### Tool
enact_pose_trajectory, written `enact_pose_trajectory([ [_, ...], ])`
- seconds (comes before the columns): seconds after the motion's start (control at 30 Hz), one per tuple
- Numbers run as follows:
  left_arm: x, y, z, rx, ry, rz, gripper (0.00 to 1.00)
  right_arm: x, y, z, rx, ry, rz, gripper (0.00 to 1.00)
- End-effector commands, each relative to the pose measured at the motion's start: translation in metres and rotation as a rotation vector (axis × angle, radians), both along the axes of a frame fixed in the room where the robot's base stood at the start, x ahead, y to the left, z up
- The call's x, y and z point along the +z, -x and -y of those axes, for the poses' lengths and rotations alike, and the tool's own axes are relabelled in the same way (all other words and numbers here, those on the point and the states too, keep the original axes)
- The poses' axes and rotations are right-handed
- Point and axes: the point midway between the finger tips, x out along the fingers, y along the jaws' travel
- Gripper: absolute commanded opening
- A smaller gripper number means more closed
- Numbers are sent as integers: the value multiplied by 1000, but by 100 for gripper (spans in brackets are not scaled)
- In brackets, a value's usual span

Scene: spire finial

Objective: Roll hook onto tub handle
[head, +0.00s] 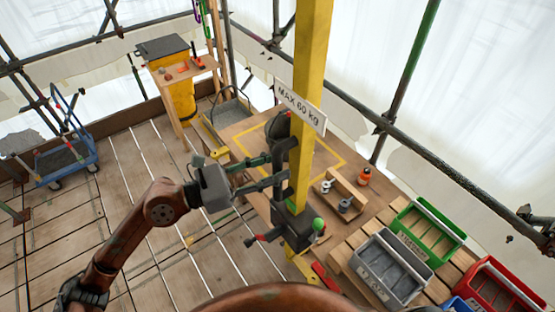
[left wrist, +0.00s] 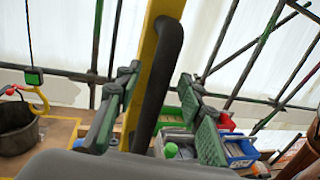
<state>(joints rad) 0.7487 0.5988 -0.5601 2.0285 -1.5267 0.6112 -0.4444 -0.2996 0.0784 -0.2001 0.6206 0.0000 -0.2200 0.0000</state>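In the left wrist view a yellow hook (left wrist: 41,103) hangs from a dark line under a green block (left wrist: 34,77). The hook is close to a dark tub (left wrist: 16,132) with a red grip (left wrist: 11,90) above its rim; I cannot tell if they touch. In the head view the tub (head: 275,127) is partly behind the yellow post, and I cannot make out the hook. My left gripper (head: 278,168) is open at the post. A black bar (left wrist: 163,75) runs between its spread fingers, with gaps on both sides. My right gripper is not in view.
Grey (head: 385,272), green (head: 426,236) and red (head: 497,288) bins stand right. Floor at left is mostly clear.

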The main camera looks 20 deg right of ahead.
Motion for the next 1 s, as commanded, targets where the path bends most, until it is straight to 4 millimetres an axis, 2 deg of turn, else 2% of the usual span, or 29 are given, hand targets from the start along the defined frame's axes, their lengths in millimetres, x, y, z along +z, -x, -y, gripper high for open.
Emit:
enact_pose_trajectory([
  [0.13,1,-2,11,0,1,-1,36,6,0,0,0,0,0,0],
  [0.43,0,-2,13,1,1,-1,36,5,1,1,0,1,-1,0],
  [0.9,0,-3,13,2,1,-1,4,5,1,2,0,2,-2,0],
  [1.0,0,-3,13,2,1,-1,0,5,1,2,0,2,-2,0],
])
